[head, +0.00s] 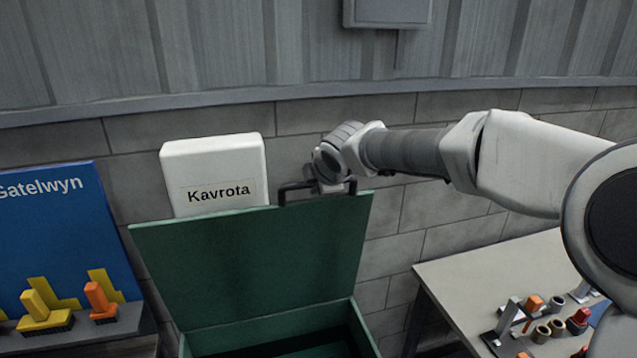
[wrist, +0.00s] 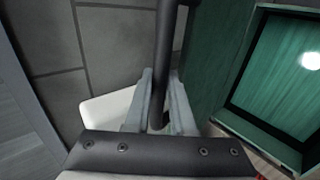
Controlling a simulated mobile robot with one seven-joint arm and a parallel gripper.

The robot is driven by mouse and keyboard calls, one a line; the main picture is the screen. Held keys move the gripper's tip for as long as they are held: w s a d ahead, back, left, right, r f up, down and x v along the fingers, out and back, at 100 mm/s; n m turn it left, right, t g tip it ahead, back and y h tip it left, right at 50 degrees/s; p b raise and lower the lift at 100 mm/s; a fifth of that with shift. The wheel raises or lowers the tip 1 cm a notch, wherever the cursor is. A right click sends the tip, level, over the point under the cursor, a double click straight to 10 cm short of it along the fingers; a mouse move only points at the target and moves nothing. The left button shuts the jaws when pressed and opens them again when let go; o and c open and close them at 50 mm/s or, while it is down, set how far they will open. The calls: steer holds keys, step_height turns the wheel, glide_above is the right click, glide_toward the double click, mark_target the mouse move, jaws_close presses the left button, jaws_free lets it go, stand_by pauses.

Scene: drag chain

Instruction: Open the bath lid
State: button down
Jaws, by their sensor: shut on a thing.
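The green bath lid (head: 250,258) stands raised, close to upright, at the back of the green bath (head: 370,340), whose inside is partly in view. A dark bar handle (head: 292,187) sits at the lid's top edge. My gripper (head: 328,188) is at the right part of this handle. In the wrist view the handle (wrist: 165,50) runs between the two pale fingers of my gripper (wrist: 161,100), which are shut on it. The lid's edge (wrist: 213,60) and the open bath (wrist: 245,130) also show there. My gripper hides part of the handle in the head view.
A white box labelled Kavrota (head: 213,160) stands behind the lid, close to the block wall (head: 420,215). A blue Gatelwyn board (head: 50,230) with yellow and orange parts is at left. A table (head: 480,270) with several small fittings is at right. A grey box hangs above (head: 387,12).

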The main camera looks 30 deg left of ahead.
stand_by(0.4)
steer(key=c, duration=0.8)
jaws_free()
steer(key=shift+o, duration=0.2)
steer(key=v, duration=1.7)
steer(key=shift+s, duration=0.25)
steer(key=shift+r, duration=0.15)
